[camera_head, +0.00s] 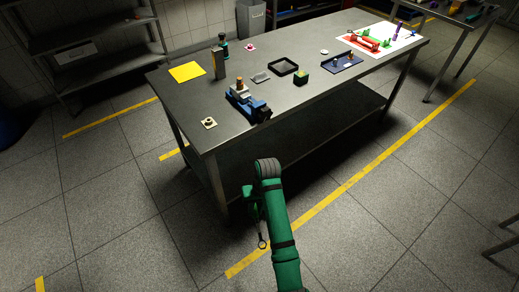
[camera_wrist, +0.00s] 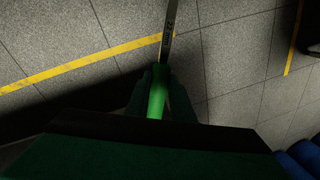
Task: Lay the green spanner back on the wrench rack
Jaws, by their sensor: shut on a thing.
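The green spanner is in my gripper (camera_wrist: 158,98). In the wrist view its green handle (camera_wrist: 158,88) sits between the fingers, and its grey metal shank (camera_wrist: 168,32) with a size marking points away over the floor. In the head view the metal end of the spanner (camera_head: 262,243) hangs below my gripper, left of my green arm and in front of the table. The wrench rack may be among the red, green and purple pieces (camera_head: 368,43) on the white sheet at the table's far right; they are too small to tell.
The metal table (camera_head: 300,105) carries a blue vice-like device (camera_head: 248,103), a black square frame (camera_head: 284,67), a green block (camera_head: 301,77), a dark blue tray (camera_head: 342,64) and a yellow sheet (camera_head: 187,72). A shelf (camera_head: 90,50) stands at left. The floor around my arm is clear.

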